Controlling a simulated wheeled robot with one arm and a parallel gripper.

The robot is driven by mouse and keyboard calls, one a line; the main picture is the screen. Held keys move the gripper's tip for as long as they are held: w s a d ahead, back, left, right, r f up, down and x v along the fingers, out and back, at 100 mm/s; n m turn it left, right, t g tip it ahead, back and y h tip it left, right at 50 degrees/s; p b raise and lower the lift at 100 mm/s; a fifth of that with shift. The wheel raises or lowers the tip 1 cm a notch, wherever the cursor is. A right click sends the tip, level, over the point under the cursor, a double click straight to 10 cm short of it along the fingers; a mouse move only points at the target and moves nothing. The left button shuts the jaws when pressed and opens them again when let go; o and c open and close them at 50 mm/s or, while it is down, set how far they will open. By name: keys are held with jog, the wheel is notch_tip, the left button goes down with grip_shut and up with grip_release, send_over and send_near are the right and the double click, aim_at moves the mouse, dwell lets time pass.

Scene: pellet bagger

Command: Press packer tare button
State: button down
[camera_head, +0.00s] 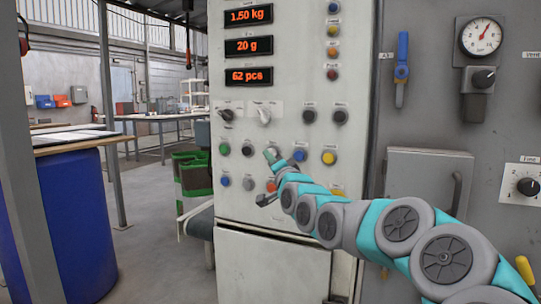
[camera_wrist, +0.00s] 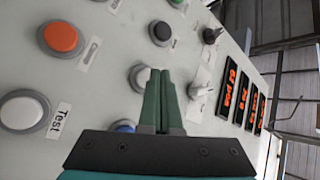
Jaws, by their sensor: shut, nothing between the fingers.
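The packer's pale control panel (camera_head: 290,185) carries rows of round buttons. No label reading Tare is legible in either view. In the wrist view, my closed fingertips (camera_wrist: 160,72) overlap the edge of a white button (camera_wrist: 138,77). I cannot tell whether they touch it. A black button (camera_wrist: 160,32), a blue button (camera_wrist: 125,126) and an orange button (camera_wrist: 62,38) surround it. A white button labelled Test (camera_wrist: 22,110) is at lower left.
Red displays (camera_head: 248,47) and selector knobs (camera_head: 264,116) sit above the buttons. A yellow button (camera_head: 329,157) is to the right. A grey cabinet with a gauge (camera_head: 482,37) and blue lever (camera_head: 402,58) stands right. A blue drum (camera_head: 75,220) stands left.

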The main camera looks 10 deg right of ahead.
jog(key=shift+w, duration=0.1)
jog(key=shift+w+d, duration=0.3)
jog(key=shift+w+d, duration=0.15)
jog(key=shift+w, duration=0.1)
dwell(0.9)
jog(key=shift+s, duration=0.1)
jog(key=shift+s+a, duration=0.45)
jog(key=shift+s, duration=0.1)
jog(key=s+a+b, duration=0.1)
jog(key=s+a, duration=0.2)
jog(key=s, duration=0.2)
jog(key=shift+a+b, duration=0.25)
jog(key=shift+b, duration=0.05)
